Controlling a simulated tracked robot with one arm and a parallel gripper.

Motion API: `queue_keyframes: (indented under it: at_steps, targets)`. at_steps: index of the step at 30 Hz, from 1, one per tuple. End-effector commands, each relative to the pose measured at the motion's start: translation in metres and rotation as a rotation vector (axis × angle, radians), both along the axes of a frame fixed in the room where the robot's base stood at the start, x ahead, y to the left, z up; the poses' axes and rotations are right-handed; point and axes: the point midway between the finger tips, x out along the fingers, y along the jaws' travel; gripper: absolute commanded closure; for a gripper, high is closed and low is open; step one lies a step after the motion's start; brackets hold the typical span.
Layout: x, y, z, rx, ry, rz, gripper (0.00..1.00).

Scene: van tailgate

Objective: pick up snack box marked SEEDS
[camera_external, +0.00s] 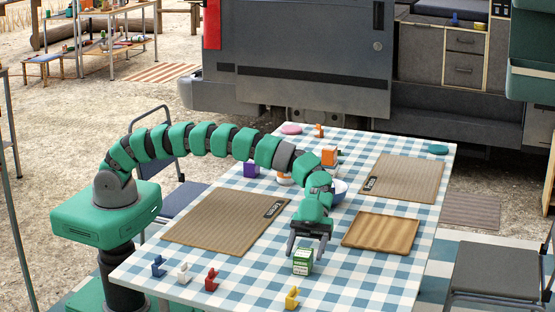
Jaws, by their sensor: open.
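A small green and white box (303,262) stands upright on the checked table, near its front middle. The print on it is too small to read. My gripper (307,249) points down just above and behind this box in the picture, with its fingers spread and nothing held. I cannot tell whether the fingers touch the box. Two more small boxes, a purple one (251,169) and an orange one (329,155), stand further back on the table. I cannot make out a SEEDS mark on any of them.
Two woven mats (215,222) (404,178) and a wooden board (381,232) lie on the table. A bowl (340,189) is partly hidden behind my arm. Blue (158,265), white (183,272), red (211,279) and yellow (292,298) small pieces stand along the front. The front right is clear.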

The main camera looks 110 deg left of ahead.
Motion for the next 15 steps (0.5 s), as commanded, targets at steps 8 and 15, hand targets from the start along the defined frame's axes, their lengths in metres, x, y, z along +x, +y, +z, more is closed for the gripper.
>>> queue_keyframes:
  at_steps: [8, 15]
  targets:
    - [0.0005, -0.0161, -0.0064, -0.001, 0.001, -0.002, 0.35]
    - [0.0006, -0.0157, -0.0064, 0.000, 0.001, -0.002, 0.76]
